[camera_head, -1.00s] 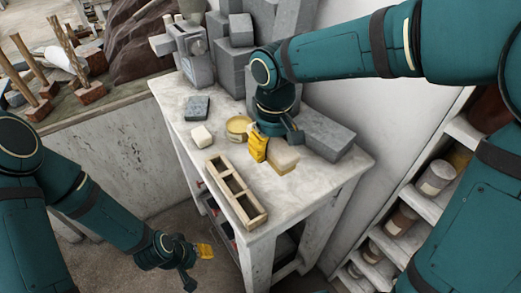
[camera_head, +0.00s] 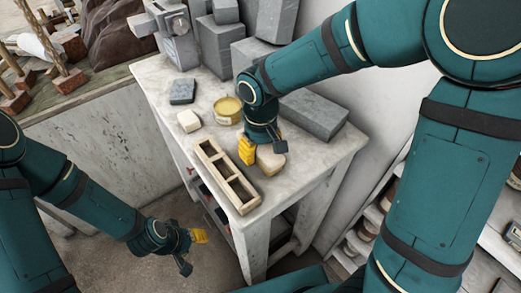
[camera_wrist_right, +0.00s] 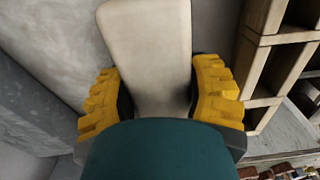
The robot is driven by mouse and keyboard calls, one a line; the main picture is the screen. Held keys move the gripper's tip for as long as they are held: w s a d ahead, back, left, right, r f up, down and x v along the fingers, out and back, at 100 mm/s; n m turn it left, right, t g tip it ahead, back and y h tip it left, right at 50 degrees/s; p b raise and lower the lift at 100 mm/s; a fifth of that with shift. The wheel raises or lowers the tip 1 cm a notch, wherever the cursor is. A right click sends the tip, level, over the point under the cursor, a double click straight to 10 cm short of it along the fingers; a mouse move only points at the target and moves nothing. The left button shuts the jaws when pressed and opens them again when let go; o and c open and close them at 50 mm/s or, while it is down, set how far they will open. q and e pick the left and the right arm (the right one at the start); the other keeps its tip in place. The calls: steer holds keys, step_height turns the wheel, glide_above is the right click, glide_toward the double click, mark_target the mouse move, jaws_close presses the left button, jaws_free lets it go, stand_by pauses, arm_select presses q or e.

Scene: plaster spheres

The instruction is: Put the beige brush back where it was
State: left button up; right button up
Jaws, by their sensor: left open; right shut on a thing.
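The beige brush (camera_head: 271,161) is between the fingers of my right gripper (camera_head: 262,150), over the right front part of the pale table (camera_head: 308,176). The right gripper is shut on it. In the right wrist view, the brush (camera_wrist_right: 150,58) is a smooth, rounded beige block between the yellow fingers. Its underside is hidden, and I cannot tell whether it touches the tabletop. My left gripper (camera_head: 191,252) is open and empty, low beside the table's left side.
A wooden box with open compartments (camera_head: 207,151) lies left of the brush. A yellow tin (camera_head: 228,110), a white block (camera_head: 188,121) and a dark grey block (camera_head: 183,92) stand behind it. A large grey block (camera_head: 315,113) lies behind my right gripper. Shelves stand at the right.

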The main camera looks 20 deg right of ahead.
steer(key=shift+f, duration=0.1)
steer(key=o, duration=0.6)
steer(key=shift+f, duration=0.1)
steer(key=o, duration=0.4)
steer(key=shift+o, duration=0.2)
steer(key=shift+r, duration=0.4)
step_height(320, 180, up, 12)
steer(key=shift+f+p, duration=0.15)
steer(key=shift+p, duration=1)
